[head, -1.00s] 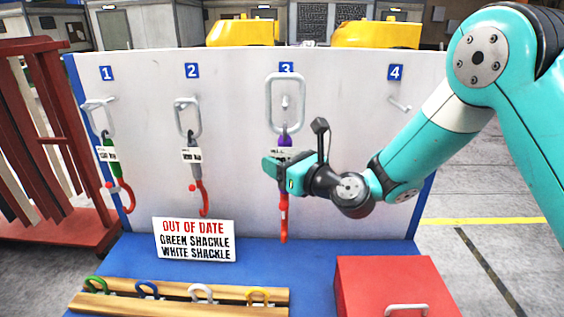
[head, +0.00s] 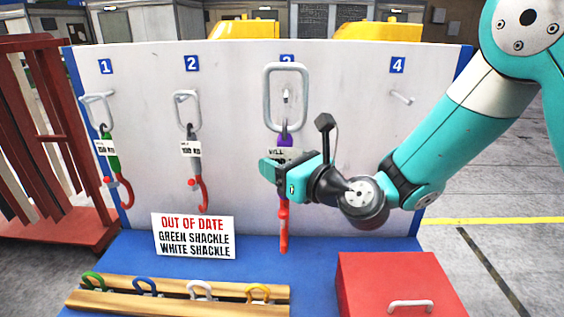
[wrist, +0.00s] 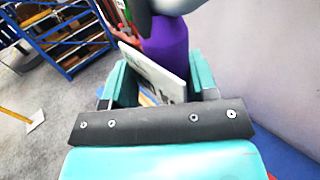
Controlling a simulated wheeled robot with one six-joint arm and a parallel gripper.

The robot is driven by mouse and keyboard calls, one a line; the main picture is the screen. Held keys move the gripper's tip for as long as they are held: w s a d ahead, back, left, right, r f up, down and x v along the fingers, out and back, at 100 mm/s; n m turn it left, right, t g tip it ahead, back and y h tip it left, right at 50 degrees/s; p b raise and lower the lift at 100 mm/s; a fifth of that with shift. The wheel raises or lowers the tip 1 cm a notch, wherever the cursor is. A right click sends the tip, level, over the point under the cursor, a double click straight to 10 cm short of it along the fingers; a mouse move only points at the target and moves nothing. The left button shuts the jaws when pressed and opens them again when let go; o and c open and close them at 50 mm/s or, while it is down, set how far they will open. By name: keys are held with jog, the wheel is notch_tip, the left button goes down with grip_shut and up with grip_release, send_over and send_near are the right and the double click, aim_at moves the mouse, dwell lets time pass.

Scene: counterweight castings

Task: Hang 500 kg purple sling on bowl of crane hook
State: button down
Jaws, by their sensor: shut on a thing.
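My gripper (head: 279,172) is shut on the purple sling (head: 286,141) near its white tag, in front of the board under number 3. The sling has a large grey ring (head: 298,98) at the top and a red hook (head: 284,228) below. The end of the peg (head: 287,96) shows through the ring; I cannot tell whether the ring is still around it. In the wrist view the purple part (wrist: 168,48) and the white tag (wrist: 150,70) stand between the teal fingers. The tag's weight figure is hidden. No crane hook is in view.
A green sling (head: 111,142) and a grey sling (head: 192,147) hang at 1 and 2. Peg 4 (head: 402,97) is bare. An out-of-date sign (head: 193,236), shackles on a wooden rack (head: 180,294) and a red box (head: 390,272) are below. A red rack stands left.

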jog(key=s+b, duration=0.2)
jog(key=s, duration=0.7)
jog(key=shift+a+r, duration=0.15)
dwell(0.8)
dwell(0.4)
